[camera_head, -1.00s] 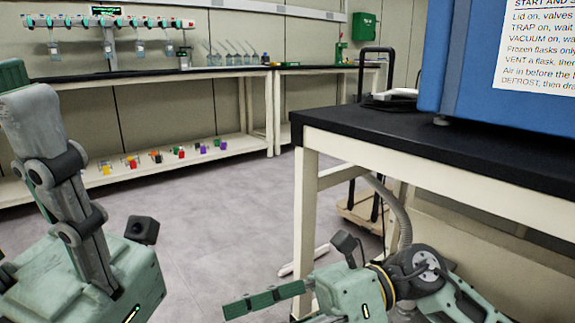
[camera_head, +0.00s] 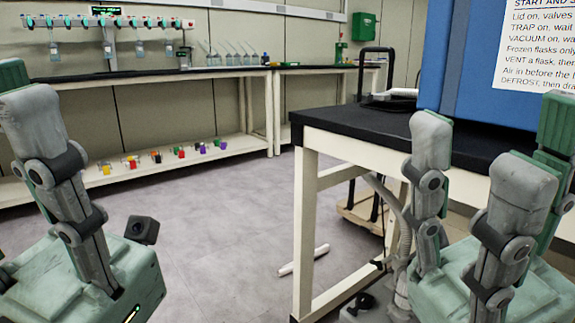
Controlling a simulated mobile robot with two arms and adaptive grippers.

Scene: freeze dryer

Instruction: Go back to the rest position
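My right gripper (camera_head: 487,150) is in the lower right. Its grey jointed fingers with green pads point up and stand apart, with nothing between them. It is in front of the near bench and partly covers it. My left gripper (camera_head: 28,105) is at the left edge, its fingers also pointing up. Part of it is cut off by the frame, so its opening does not show. No held object is visible in it.
The near black-topped bench (camera_head: 365,122) carries a blue machine (camera_head: 460,60) with a printed instruction sheet. A wheeled cart (camera_head: 362,208) stands behind it. A long back bench (camera_head: 140,74) holds glassware, with small coloured items on its lower shelf.

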